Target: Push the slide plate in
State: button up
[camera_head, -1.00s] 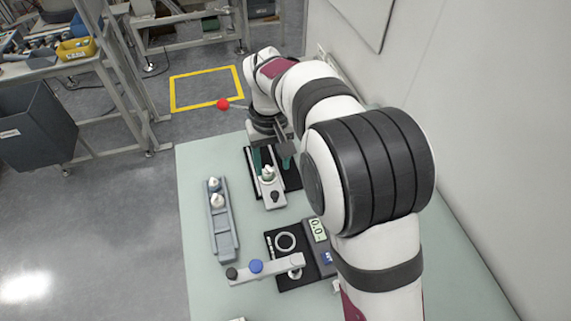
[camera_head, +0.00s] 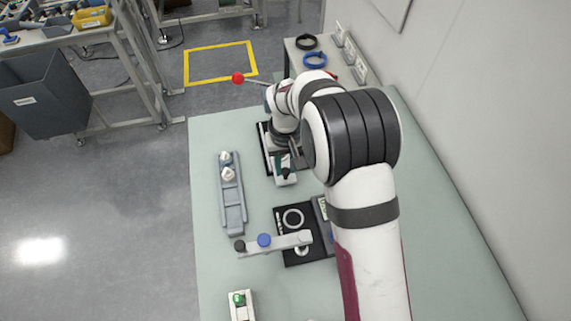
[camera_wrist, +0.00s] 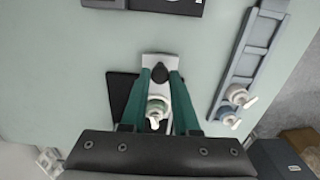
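The slide plate (camera_head: 286,177) is pale grey with a dark knob near its front end; it lies on a black base (camera_head: 266,146) at the far end of the table. In the wrist view the plate (camera_wrist: 158,61) sticks out past my fingertips. In the head view my arm hides much of the base and gripper.
A grey tray (camera_head: 233,208) with two white parts stands to the left. A black fixture (camera_head: 287,221) with a ring, and a light bar (camera_head: 285,242) with a blue knob, lie nearer. A red-ball lever (camera_head: 238,78) rises beyond the base.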

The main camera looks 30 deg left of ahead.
grip_shut()
dwell(1.0)
